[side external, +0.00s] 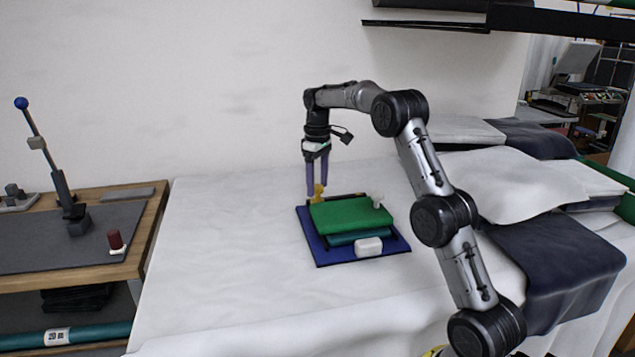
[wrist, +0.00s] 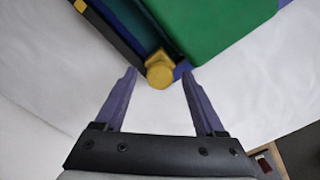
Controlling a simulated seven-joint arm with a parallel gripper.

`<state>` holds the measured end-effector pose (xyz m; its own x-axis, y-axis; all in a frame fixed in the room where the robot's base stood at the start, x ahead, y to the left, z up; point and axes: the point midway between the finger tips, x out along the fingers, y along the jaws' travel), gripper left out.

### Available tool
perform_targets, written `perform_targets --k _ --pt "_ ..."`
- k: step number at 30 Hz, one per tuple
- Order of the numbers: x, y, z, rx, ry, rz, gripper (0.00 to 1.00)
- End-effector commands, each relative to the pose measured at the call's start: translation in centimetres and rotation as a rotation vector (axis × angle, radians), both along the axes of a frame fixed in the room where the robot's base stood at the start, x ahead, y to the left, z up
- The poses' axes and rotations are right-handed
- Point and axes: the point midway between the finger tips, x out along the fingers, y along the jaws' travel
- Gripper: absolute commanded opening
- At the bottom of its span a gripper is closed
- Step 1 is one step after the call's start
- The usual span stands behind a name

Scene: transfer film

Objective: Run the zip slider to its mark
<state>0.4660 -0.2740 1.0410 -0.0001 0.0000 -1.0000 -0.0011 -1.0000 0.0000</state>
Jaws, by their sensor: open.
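The yellow zip slider (side external: 319,192) stands at the left end of a dark track, on the back left of a blue board (side external: 308,237). In the wrist view the slider (wrist: 160,72) shows between the two purple fingertips, with a gap on each side. My gripper (side external: 317,190) points down over it, open and holding nothing. I cannot tell how far the fingertips reach down beside the slider. In the wrist view a small yellow patch (wrist: 80,5) sits farther along the dark track (wrist: 112,30); whether it is the mark is unclear.
A green panel (side external: 350,215) with a white knob (side external: 378,201) lies over a teal part beside the track. A white block (side external: 368,247) sits at the front. White cloth (side external: 220,240) around the board is clear. A bench with a lever (side external: 50,165) stands at left.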

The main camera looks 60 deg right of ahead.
Motion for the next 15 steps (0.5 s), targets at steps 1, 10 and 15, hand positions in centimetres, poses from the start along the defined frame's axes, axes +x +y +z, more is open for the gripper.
perform_targets --k 1,10,15 --pt "0.00 0.00 0.00 0.000 0.000 0.000 0.72" --pt "0.01 -0.01 0.03 0.000 0.000 0.000 0.28" --pt "0.01 -0.01 0.05 0.000 0.000 0.000 0.00"
